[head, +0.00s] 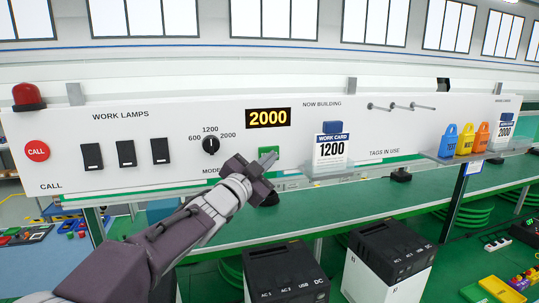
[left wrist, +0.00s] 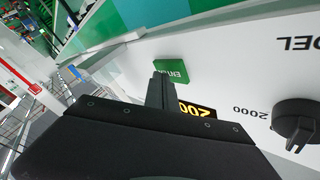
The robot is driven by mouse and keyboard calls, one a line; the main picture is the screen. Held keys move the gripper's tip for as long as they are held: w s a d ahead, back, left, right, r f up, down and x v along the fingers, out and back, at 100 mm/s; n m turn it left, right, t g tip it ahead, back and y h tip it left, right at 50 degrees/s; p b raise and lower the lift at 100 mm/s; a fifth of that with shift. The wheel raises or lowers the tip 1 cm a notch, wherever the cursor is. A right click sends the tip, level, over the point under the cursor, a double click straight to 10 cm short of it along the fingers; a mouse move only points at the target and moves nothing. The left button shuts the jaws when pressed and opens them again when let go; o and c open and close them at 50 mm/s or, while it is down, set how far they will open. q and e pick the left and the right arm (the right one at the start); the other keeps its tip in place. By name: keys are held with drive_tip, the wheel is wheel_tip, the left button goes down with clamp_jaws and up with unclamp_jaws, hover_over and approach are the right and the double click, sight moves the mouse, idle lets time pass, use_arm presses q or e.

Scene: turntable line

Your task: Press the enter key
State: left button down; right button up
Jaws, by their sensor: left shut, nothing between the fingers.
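The enter key (head: 268,146) is a green block on the white panel, below the yellow-digit display (head: 268,118) that reads 2000. My left gripper (head: 268,160) is shut and empty, with its fingertips at the lower part of the key in the head view, covering some of it. In the left wrist view the green key (left wrist: 172,70) shows its lettering upside down, partly hidden behind the shut fingers (left wrist: 161,88). I cannot tell whether the tips touch the key. My right gripper is not in view.
The model knob (head: 211,145) is left of the key. A work card (head: 332,149) reading 1200 stands in a holder to the right. Three lamp switches (head: 126,154) and a red call button (head: 37,151) are at left. Battery-like boxes (head: 286,275) stand below the green shelf.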

use_arm(q)
drive_tip(key=shift+w+r, duration=0.1)
drive_tip(key=shift+w, duration=0.05)
idle(0.6)
drive_tip(key=shift+s+d+b, duration=0.2)
drive_tip(key=shift+s+b, duration=0.35)
drive_tip(key=shift+s, duration=0.2)
drive_tip(key=s+b, duration=0.1)
drive_tip(key=s+d+b, duration=0.1)
drive_tip(key=s, duration=0.1)
drive_tip(key=s+b, duration=0.1)
drive_tip(key=shift+s+d, duration=0.3)
drive_tip(key=shift+s, duration=0.1)
